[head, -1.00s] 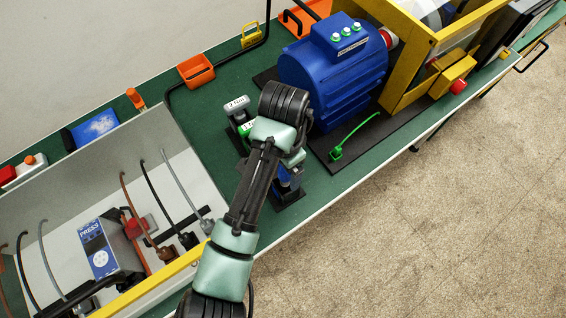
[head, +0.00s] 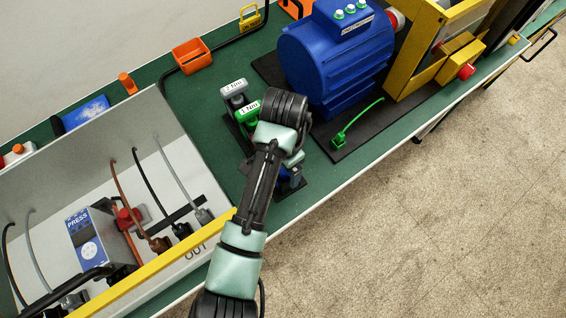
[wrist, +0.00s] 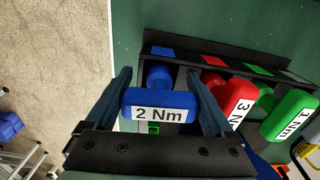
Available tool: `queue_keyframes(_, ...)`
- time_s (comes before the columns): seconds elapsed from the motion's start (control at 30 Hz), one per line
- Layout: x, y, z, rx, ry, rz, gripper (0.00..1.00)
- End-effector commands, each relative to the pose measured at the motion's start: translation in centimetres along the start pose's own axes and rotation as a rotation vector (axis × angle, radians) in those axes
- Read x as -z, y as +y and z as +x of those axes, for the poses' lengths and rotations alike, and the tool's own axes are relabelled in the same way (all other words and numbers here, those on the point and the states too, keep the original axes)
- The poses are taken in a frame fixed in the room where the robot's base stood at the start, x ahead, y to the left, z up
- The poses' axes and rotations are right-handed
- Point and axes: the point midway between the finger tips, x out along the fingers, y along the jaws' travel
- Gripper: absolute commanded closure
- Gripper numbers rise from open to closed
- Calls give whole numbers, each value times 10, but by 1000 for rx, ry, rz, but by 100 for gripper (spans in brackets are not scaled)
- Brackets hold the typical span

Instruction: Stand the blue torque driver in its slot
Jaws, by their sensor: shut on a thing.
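The blue torque driver (wrist: 158,105), labelled 2 Nm, is between the two fingers of my gripper (wrist: 163,100) in the wrist view. My gripper is shut on it at its head. Its narrower part reaches toward the black rack (wrist: 240,66), near the blue-marked place (wrist: 162,51). I cannot tell whether its lower end is inside the slot. A red driver (wrist: 232,98) labelled 3 Nm and a green driver (wrist: 288,115) labelled 1 Nm stand beside it. In the head view my arm hides most of the rack; the green driver (head: 247,112) shows left of it.
A grey driver (head: 234,92) stands behind the green one. A grey open box (head: 200,185) with cables lies left. The bench's front edge is close to my arm.

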Motion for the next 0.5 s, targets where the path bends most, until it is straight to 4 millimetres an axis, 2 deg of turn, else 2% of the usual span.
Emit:
queue_keyframes(0.37, 0, 0, 0, 0, 0, 0, 66)
queue_keyframes(0.4, 0, 0, 1, 0, 0, 0, 11)
queue_keyframes(0.47, 0, 0, 1, 0, -1, 0, 0)
queue_keyframes(0.5, 0, 0, 1, 0, -1, 0, 0)
